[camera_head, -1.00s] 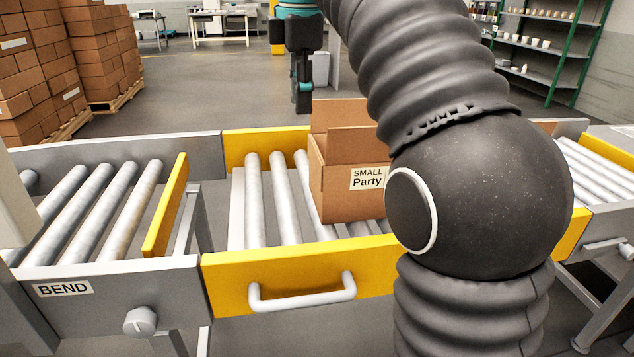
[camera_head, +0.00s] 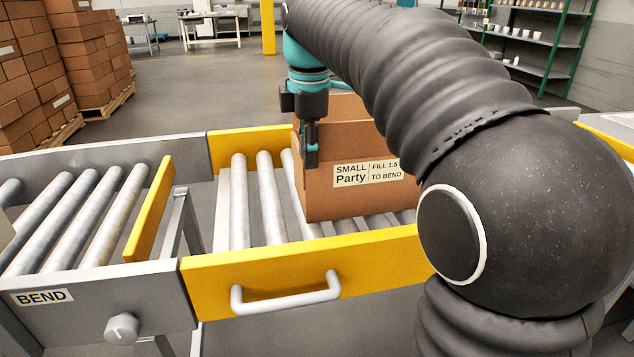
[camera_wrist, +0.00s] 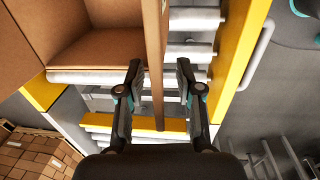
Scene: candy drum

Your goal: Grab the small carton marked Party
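The small Party carton (camera_head: 345,205) is an open-topped brown box on the rollers, with a label reading "SMALL Party, FILL 1.5 TO BEND". My gripper (camera_head: 311,150) points down at the carton's left side in the head view, with one dark finger in front of the box. In the wrist view my gripper (camera_wrist: 159,72) is open, its two fingers apart on either side of a carton wall (camera_wrist: 155,45). The wall is not visibly pinched. The carton's open inside shows at upper left there. My arm hides the carton's right part in the head view.
The carton stands on a yellow-sided roller section (camera_head: 300,291) with a white handle (camera_head: 287,299). A grey conveyor (camera_head: 90,300) marked BEND lies to the left, with a yellow end plate (camera_head: 149,210) across its rollers. Stacked boxes (camera_head: 95,50) stand far behind.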

